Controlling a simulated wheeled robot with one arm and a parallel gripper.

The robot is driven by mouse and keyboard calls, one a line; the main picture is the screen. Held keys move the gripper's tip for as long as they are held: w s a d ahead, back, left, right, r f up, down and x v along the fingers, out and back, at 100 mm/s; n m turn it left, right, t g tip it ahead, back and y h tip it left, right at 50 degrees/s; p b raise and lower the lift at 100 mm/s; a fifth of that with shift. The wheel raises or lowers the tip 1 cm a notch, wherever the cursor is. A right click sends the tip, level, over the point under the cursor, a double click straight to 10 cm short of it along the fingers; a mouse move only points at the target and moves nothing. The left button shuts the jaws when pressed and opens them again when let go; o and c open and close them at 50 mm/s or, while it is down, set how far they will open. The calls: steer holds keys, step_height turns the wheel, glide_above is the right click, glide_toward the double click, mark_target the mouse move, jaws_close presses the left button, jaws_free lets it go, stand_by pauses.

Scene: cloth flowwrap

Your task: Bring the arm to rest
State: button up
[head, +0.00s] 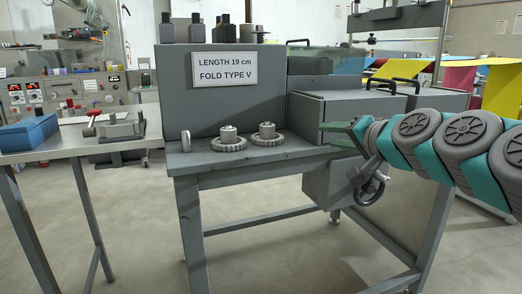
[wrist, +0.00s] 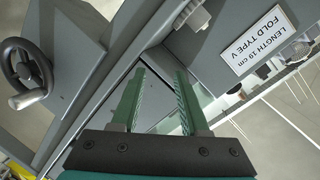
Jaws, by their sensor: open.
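My arm comes in from the right in the head view, in grey and teal segments. My gripper (head: 338,133) points left, in front of the grey machine (head: 231,105) and above its bench edge. In the wrist view my gripper (wrist: 160,85) shows two green fingers standing apart, with nothing between them. The sign (head: 224,70) reading LENGTH 19 cm, FOLD TYPE V is on the machine; it also shows in the wrist view (wrist: 265,40).
Two toothed gears (head: 228,144) lie on the machine's bench (head: 200,160). A handwheel (head: 371,189) sticks out below my gripper. A side table (head: 70,147) at left holds a blue box (head: 28,133) and a grey fixture (head: 122,129). The floor in front is clear.

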steer(key=s+a+f+n+g, duration=0.35)
steer(key=s+f, duration=0.25)
steer(key=f, duration=0.3)
steer(key=s+a+f+n+g, duration=0.2)
steer(key=s+a+f+g, duration=0.25)
steer(key=s+f, duration=0.35)
steer(key=s+d+f+g+h, duration=0.2)
steer(key=s+d+f+g, duration=0.1)
steer(key=s+f, duration=0.5)
steer(key=s+d+f+g+h, duration=0.3)
steer(key=s+f+g, duration=0.2)
steer(key=s, duration=1)
step_height(320, 180, down, 3)
steer(key=shift+d+r+n+h+p, duration=0.1)
steer(key=shift+d+n+h+p, duration=0.2)
steer(key=shift+n, duration=0.15)
steer(key=shift+w, duration=0.1)
